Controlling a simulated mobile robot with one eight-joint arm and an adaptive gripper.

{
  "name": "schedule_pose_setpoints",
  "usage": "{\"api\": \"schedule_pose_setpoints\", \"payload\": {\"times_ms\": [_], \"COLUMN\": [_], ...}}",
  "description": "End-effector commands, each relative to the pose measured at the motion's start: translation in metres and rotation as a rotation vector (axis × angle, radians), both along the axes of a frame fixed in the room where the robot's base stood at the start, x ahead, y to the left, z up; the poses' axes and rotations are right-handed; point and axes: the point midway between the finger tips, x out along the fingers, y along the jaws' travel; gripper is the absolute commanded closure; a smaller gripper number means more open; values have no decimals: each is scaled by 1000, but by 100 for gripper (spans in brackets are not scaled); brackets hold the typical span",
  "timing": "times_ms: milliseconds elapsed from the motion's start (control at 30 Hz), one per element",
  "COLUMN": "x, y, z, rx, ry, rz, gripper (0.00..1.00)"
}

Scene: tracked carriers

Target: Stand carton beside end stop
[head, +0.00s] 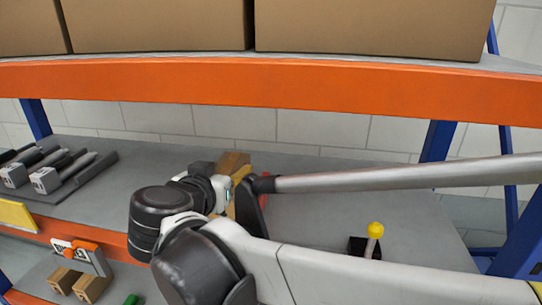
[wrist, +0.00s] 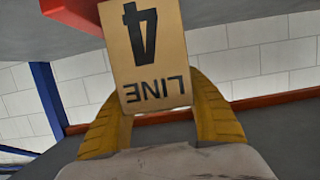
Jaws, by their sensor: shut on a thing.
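The carton (wrist: 150,50) is a tan box marked "LINE 4", and the lettering is upside down in the wrist view. My gripper (wrist: 160,97) is shut on it, with a yellow finger on each side. In the head view the carton (head: 236,160) is at the middle shelf, partly hidden by my wrist and gripper. A red block (wrist: 75,12), which may be the end stop, shows near the carton at the top left of the wrist view. Only a sliver of red shows behind my arm in the head view. I cannot tell whether the carton touches the shelf or the red block.
The grey middle shelf (head: 330,215) is largely bare around my arm. A yellow-knobbed post (head: 374,240) on a black base stands to the right. Grey-and-black devices (head: 50,172) lie at left. Large boxes (head: 160,25) sit above the orange beam (head: 280,83). Small cartons (head: 90,287) are below.

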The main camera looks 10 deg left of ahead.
Motion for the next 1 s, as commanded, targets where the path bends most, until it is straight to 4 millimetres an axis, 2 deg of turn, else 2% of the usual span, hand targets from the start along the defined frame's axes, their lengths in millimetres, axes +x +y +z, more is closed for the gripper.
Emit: {"api": "schedule_pose_setpoints", "payload": {"times_ms": [100,300,367,633,1000], "x": [24,43,45,44,44], "y": [6,11,11,11,11], "z": [-13,-26,-29,-64,-70], "rx": [0,0,0,-1,0], "ry": [-1,0,0,0,0], "rz": [-2,0,0,0,0], "gripper": [88,88,88,88,89]}}
